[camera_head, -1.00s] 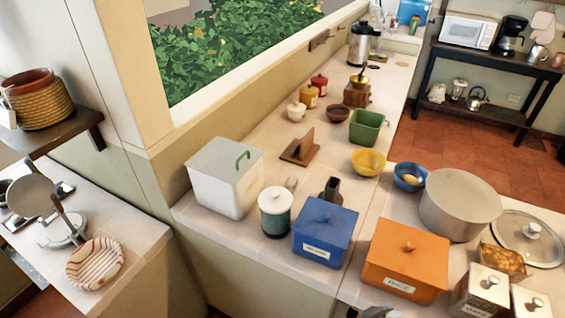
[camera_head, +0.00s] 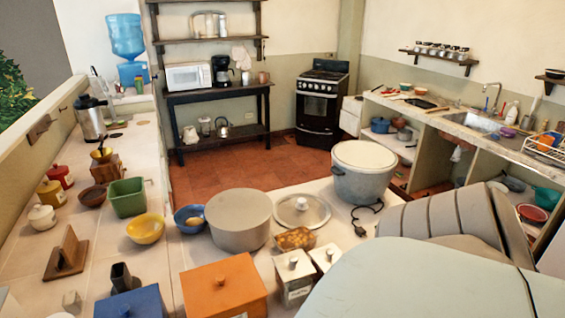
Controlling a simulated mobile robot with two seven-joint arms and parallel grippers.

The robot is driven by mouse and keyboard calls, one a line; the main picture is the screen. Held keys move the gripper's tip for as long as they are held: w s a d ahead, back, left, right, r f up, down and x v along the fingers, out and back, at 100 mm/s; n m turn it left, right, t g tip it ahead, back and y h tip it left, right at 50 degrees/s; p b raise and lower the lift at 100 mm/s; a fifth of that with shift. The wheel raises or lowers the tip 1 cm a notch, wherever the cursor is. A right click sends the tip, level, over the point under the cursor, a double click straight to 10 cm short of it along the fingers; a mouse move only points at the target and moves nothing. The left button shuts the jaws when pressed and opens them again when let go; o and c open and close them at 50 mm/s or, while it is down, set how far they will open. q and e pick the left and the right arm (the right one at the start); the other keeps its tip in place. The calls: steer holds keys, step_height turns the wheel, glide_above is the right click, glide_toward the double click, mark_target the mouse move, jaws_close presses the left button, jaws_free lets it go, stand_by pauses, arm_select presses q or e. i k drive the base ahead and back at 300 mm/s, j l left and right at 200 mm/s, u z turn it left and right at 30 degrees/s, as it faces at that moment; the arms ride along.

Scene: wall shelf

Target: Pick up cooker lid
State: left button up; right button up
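A round glass lid (camera_head: 318,212) with a metal rim and a pale knob lies flat on the counter, near the middle of the head view. A large grey pot (camera_head: 240,225) stands just left of it. A second, lighter pot (camera_head: 362,180) with a pale flat top stands behind it to the right. Neither of my grippers shows in the head view. A large pale rounded shape with a grey ribbed part fills the lower right and hides the counter there; I cannot tell whether it is mine.
An orange box (camera_head: 222,288), a blue box (camera_head: 135,304), white canisters (camera_head: 293,277) and an amber-filled container (camera_head: 295,239) stand in front of or beside the lid. A dark cord (camera_head: 366,220) lies to its right. Bowls crowd the left. Red floor (camera_head: 240,168) is open behind the counter.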

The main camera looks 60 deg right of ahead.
mark_target(291, 208)
steer(key=z, duration=2.15)
